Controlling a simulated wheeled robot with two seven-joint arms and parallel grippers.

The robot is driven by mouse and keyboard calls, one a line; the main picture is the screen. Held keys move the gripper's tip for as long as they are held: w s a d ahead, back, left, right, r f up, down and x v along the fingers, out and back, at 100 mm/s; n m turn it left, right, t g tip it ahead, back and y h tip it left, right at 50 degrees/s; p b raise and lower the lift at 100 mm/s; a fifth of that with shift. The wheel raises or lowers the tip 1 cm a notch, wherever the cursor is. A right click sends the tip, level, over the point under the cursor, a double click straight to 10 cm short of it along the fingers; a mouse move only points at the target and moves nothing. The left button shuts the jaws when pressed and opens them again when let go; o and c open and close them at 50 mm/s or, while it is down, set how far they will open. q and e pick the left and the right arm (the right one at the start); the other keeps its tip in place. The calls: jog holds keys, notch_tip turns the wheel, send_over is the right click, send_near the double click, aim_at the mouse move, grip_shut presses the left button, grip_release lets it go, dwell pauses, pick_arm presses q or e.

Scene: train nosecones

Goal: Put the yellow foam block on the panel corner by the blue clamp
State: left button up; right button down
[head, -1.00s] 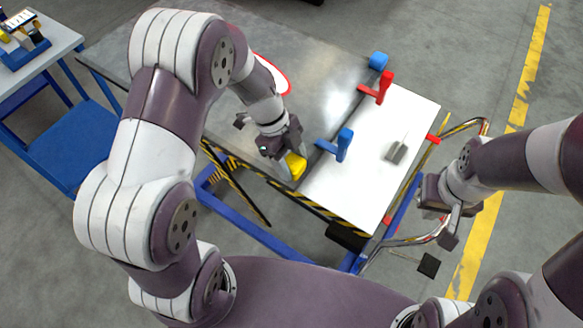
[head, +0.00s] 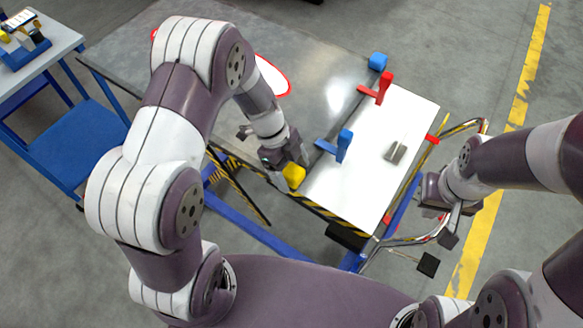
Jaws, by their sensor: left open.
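The yellow foam block (head: 294,176) is at the near left corner of the white panel (head: 350,185), by the striped table edge. My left gripper (head: 284,167) is open right at the block, with its dark fingers partly covering it. I cannot tell whether the fingers touch the block or whether the block rests fully on the panel. The blue clamp (head: 344,146) stands on the panel's left edge, up and right of the block. My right gripper (head: 438,222) looks open and empty, off the panel's right side.
A red clamp (head: 384,88) and a blue piece (head: 378,61) are farther back. A small grey block (head: 396,151) lies on the panel. The metal tabletop (head: 310,75) is mostly clear. A side table (head: 60,45) stands at far left.

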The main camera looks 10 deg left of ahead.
pick_arm(q)
jog(key=shift+w+a+r+b, duration=0.1)
jog(key=shift+a+r+b, duration=0.05)
jog(key=shift+r+b, duration=0.2)
jog(key=v, duration=1.1)
jog(key=s+a+n+t+y, duration=0.1)
jog(key=s+n, duration=0.4)
jog(key=n, duration=0.6)
jog(key=s+a+r+n+t+y, duration=0.1)
jog(key=s+n, duration=0.4)
jog(key=n, duration=0.5)
jog(key=shift+a+r+n+t+y+p, duration=0.2)
jog(key=shift+a+n+t+y+p, duration=0.3)
jog(key=shift+y, duration=0.7)
jog(key=shift+s, duration=0.15)
